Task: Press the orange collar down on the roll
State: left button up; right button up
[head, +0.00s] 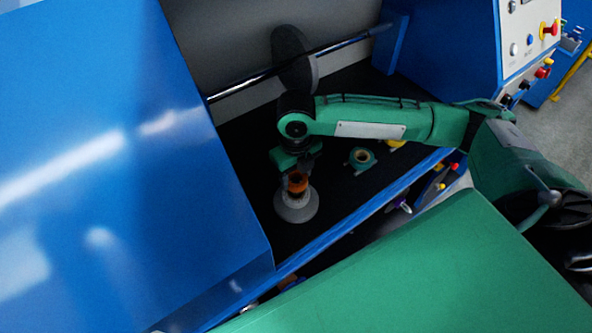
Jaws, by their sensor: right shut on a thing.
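The orange collar (297,183) sits at the top of the pale grey roll (296,208) on the black bed of the blue machine. My right gripper (297,172) is directly above, pointing down, and is shut on the orange collar. The gripper's wrist hides part of the collar's upper side, and the fingertips are small and dark. I cannot tell whether the collar is fully seated on the roll. My left gripper is not in view.
A shiny horizontal shaft (245,84) with a dark disc (294,60) runs behind my right arm. A green ring-shaped part (361,157) lies on the bed to the right. A blue cover (110,170) fills the left. The control panel (528,40) is at upper right.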

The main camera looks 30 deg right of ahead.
aim_at(296, 181)
jog(key=shift+f, duration=0.75)
dwell(0.3)
jog(key=shift+p, duration=0.5)
jog(key=shift+f, duration=0.15)
jog(key=shift+f+b, duration=0.55)
jog(key=shift+f, duration=0.6)
jog(key=shift+f, duration=0.1)
jog(key=o, duration=1.1)
jog(key=shift+c, duration=0.2)
